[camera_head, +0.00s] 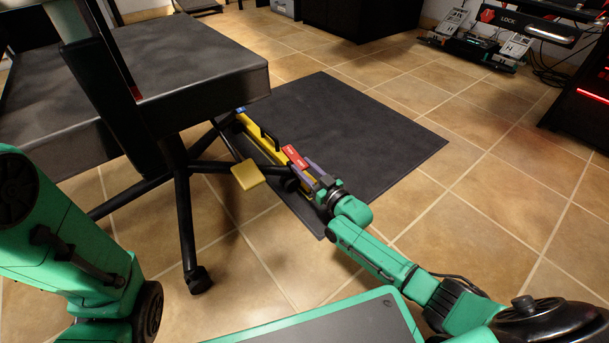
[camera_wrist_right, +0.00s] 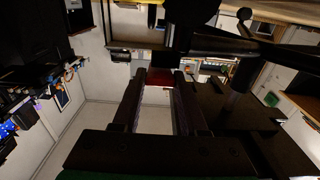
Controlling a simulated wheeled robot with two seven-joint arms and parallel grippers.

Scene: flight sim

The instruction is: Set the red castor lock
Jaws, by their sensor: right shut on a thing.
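The red castor lock (camera_head: 295,156) is a small red tab at the near end of a yellow bar (camera_head: 252,130), low by the chair's castors in the head view. My right gripper (camera_head: 311,172) reaches it from the near right, close to the floor. In the right wrist view a dark red piece (camera_wrist_right: 159,77) sits between the fingertips of this gripper, which is shut on it. The jaws partly hide the lock's near side. My left arm shows at the left edge, but its gripper is out of view.
A dark seat or padded platform (camera_head: 190,65) on black legs stands at upper left. A yellow pedal (camera_head: 248,174) sticks out beside the bar. A dark mat (camera_head: 375,125) lies on the tiled floor. Tiles to the right are clear. A pedal set (camera_head: 480,42) stands at the back right.

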